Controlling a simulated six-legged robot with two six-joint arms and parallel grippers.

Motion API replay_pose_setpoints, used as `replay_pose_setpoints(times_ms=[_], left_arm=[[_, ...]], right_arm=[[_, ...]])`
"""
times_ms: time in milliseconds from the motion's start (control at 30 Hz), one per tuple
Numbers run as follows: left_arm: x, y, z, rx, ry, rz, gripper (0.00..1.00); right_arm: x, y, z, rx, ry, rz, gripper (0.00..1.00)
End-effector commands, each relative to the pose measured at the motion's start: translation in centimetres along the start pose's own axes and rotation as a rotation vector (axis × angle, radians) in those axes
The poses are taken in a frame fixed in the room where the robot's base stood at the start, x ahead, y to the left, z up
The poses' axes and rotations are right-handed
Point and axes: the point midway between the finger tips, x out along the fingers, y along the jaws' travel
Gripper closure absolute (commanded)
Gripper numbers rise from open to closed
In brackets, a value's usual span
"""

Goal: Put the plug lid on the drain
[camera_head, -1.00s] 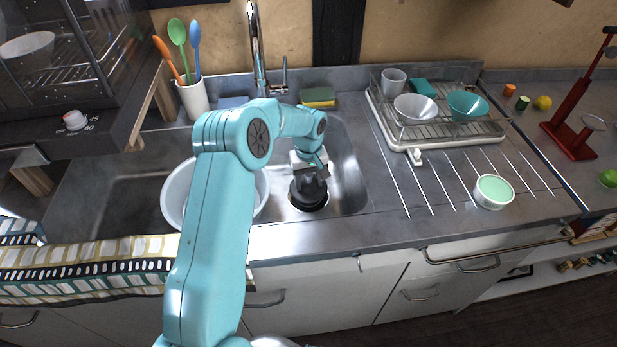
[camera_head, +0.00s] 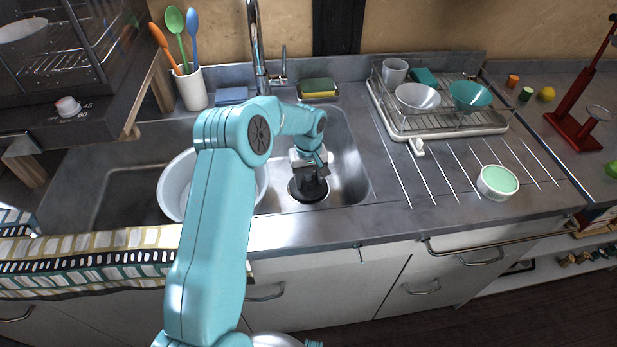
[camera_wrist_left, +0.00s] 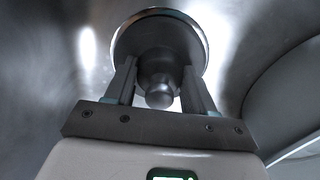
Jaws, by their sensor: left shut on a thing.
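The dark plug lid (camera_wrist_left: 158,58) is between the fingers of my left gripper (camera_wrist_left: 160,85) in the left wrist view, with its round knob towards the wrist. My left gripper also shows in the head view (camera_head: 310,182), pointing down into the sink (camera_head: 350,165) and shut on the lid. The drain's bright metal rim (camera_wrist_left: 200,28) shows around the far edge of the lid in the wrist view. The lid is at the drain; I cannot tell whether it is fully seated. My right gripper is not in view.
A white basin (camera_head: 175,190) stands in the sink left of my gripper, partly behind my arm. A sponge (camera_head: 318,88) lies behind the sink. A dish rack (camera_head: 440,128) with bowls and a green-topped tub (camera_head: 497,182) stand on the right counter.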

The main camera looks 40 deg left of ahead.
Motion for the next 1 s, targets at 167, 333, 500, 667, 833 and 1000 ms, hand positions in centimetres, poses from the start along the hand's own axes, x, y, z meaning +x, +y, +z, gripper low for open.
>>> replay_pose_setpoints(times_ms=[167, 333, 500, 667, 833, 1000], left_arm=[[0.16, 0.01, 0.04, 0.0, 0.0, 0.0, 0.79], [0.1, 0.01, 0.04, 0.0, 0.0, 0.0, 0.79], [0.1, 0.01, 0.03, 0.0, 0.0, 0.0, 0.79], [0.23, 0.01, 0.03, 0.0, 0.0, 0.0, 0.79], [0.45, 0.01, 0.02, 0.0, 0.0, 0.0, 0.79], [0.4, 0.01, 0.02, 0.0, 0.0, 0.0, 0.79]], right_arm=[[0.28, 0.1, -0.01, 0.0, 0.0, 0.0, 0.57], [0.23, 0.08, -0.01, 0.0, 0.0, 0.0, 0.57], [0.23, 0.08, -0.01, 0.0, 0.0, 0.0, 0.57], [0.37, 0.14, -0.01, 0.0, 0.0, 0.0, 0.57], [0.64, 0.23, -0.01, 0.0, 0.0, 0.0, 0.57], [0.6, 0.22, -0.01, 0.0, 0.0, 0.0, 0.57]])
